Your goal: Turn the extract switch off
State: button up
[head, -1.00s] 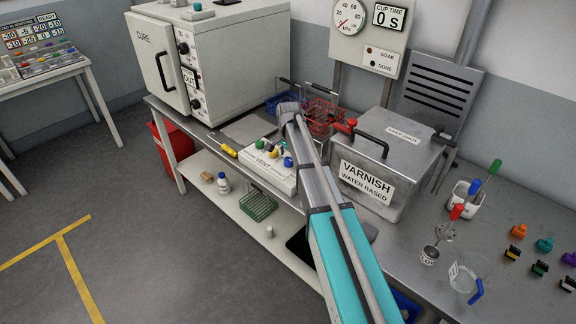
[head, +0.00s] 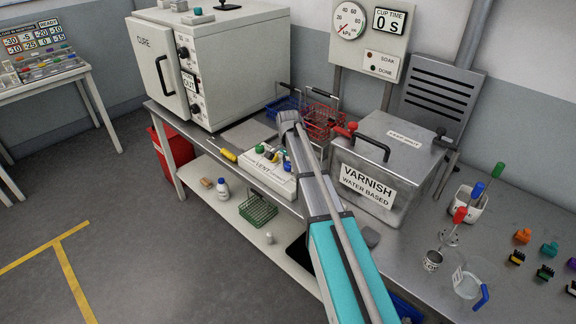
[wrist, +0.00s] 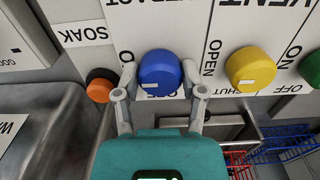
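In the wrist view a round blue knob (wrist: 160,72) with a small white mark sits on a white panel, below upside-down lettering that reads as EXTRACT. My gripper (wrist: 160,80) is spread around this knob, one finger on each side, with the tips close to its edges. Whether they touch it is unclear. In the head view the white panel (head: 262,178) lies on the bench behind my arm, and the fingertips cannot be made out.
In the wrist view a yellow knob (wrist: 251,69) marked OPEN and SHUT and a green knob (wrist: 312,68) are to the right, and an orange-black knob (wrist: 100,86) is to the left. The varnish tank (head: 385,172) and wire baskets (head: 322,120) stand near the panel.

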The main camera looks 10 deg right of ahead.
jog(key=c, duration=0.4)
jog(key=shift+c, duration=0.2)
jog(key=shift+s+n, duration=0.1)
jog(key=shift+n, duration=0.4)
jog(key=n, duration=0.3)
jog(key=shift+n, duration=0.3)
jog(key=n, duration=0.4)
jog(key=shift+n, duration=0.3)
jog(key=n, duration=0.8)
jog(key=shift+n, duration=0.3)
